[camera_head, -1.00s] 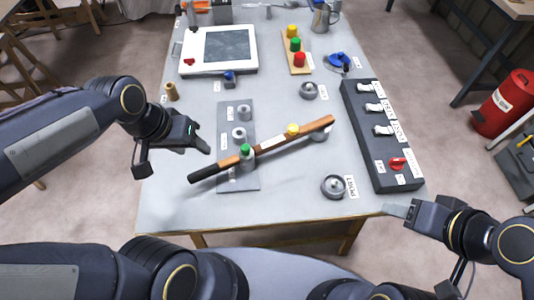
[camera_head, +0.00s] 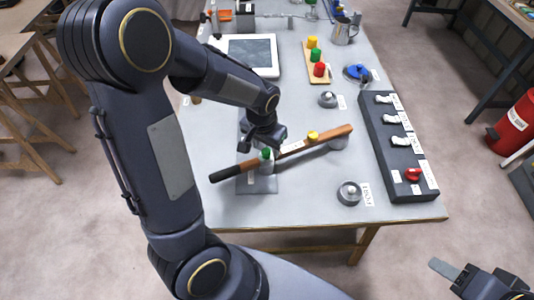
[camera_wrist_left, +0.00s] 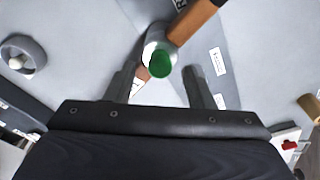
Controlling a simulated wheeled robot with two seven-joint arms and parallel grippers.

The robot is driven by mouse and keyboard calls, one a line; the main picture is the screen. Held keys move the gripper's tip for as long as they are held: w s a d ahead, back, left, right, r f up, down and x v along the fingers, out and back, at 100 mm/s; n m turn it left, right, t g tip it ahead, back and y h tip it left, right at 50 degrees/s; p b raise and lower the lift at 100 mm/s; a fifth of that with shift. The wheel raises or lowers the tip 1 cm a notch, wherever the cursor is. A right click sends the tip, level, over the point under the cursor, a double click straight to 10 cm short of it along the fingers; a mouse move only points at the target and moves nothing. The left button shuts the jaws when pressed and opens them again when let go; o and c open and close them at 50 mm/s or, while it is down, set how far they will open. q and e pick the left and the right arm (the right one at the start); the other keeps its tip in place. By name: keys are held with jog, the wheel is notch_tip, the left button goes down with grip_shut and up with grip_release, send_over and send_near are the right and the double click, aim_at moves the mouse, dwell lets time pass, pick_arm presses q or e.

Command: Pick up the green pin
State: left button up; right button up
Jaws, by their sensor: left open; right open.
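The green pin (camera_head: 267,154) stands upright at a wooden bar with a black handle (camera_head: 228,173), over a grey plate (camera_head: 262,184). In the left wrist view its green top (camera_wrist_left: 160,64) shows end-on beside the bar (camera_wrist_left: 190,22), ahead of and between my open fingers. My left gripper (camera_head: 262,144) is open and empty, just above and behind the pin in the head view. Whether the fingers touch the pin cannot be told. My right gripper (camera_head: 446,270) is open and empty at the lower right, off the table.
A yellow knob (camera_head: 313,135) sits on the bar. A dark switch box (camera_head: 393,150) stands on the right, with a round grey weight (camera_head: 349,193) near the front edge. A rack with yellow, green and red pegs (camera_head: 308,70) and a white-framed screen (camera_head: 252,56) are further back.

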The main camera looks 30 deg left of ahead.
pick_arm(q)
jog(key=shift+w+f, duration=0.1)
jog(key=shift+f, duration=0.55)
jog(key=c, duration=1)
jog(key=shift+r, duration=0.1)
jog(key=shift+c, duration=0.2)
notch_tip(320, 180, up, 10)
